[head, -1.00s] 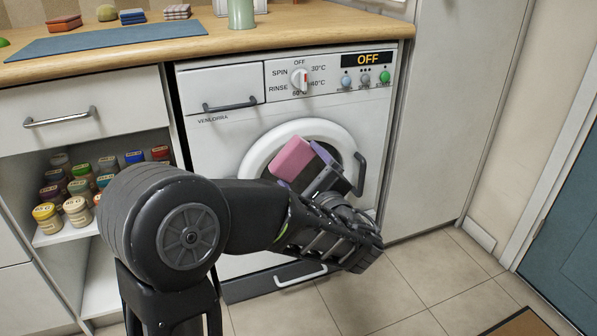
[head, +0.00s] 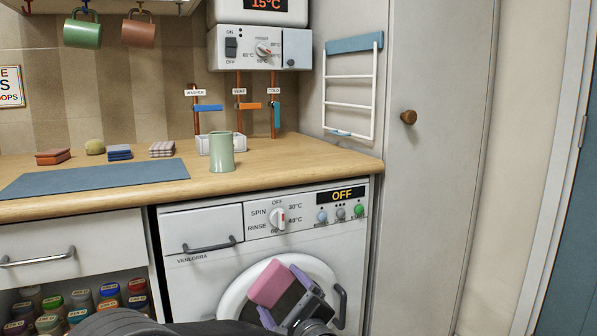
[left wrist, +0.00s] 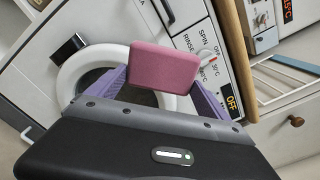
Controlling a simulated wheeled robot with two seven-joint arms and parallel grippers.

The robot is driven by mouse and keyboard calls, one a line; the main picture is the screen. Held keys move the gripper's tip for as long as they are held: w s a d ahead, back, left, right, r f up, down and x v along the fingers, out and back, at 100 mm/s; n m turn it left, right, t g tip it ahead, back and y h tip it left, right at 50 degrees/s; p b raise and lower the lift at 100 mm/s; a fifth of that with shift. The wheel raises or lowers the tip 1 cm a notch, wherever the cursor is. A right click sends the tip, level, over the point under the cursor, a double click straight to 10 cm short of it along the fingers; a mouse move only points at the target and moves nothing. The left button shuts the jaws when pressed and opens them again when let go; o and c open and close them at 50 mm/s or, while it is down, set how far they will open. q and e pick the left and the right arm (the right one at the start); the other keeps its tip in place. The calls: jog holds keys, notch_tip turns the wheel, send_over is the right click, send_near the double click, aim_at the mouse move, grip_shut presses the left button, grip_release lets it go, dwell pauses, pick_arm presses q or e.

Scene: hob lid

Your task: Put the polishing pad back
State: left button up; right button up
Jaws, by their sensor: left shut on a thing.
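A pink block-shaped pad (head: 270,284), which I take to be the polishing pad, is in my left gripper (head: 286,296). The gripper's purple fingers are shut on it, one on each side. It is held in front of the washing machine's round door (head: 232,296), below the counter. In the left wrist view the pad (left wrist: 163,66) stands out beyond the purple fingers, its broad pink face showing. My right gripper is not in view.
On the wooden counter (head: 272,165) are a blue mat (head: 95,178), a green mug (head: 221,152), a white tray, a round sponge and folded cloths. Mugs hang above at left. A boiler and towel rack (head: 350,90) are behind. An open shelf of jars (head: 80,305) is at left.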

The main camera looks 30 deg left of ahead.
pick_arm(q)
jog(key=shift+r, duration=0.2)
jog(key=w+d+f+m+t+h, duration=0.2)
jog(key=d+f+m+t+h, duration=0.1)
jog(key=d, duration=0.5)
jog(key=w+d+f+m+t+h, duration=0.3)
jog(key=d+f+m+h, duration=0.1)
jog(key=d, duration=0.5)
jog(key=f+h, duration=0.1)
jog(key=h, duration=0.1)
jog(key=shift+f+m+t+h, duration=0.15)
jog(key=shift+m+t+h, duration=0.15)
jog(key=shift+t, duration=0.1)
jog(key=shift+w, duration=0.1)
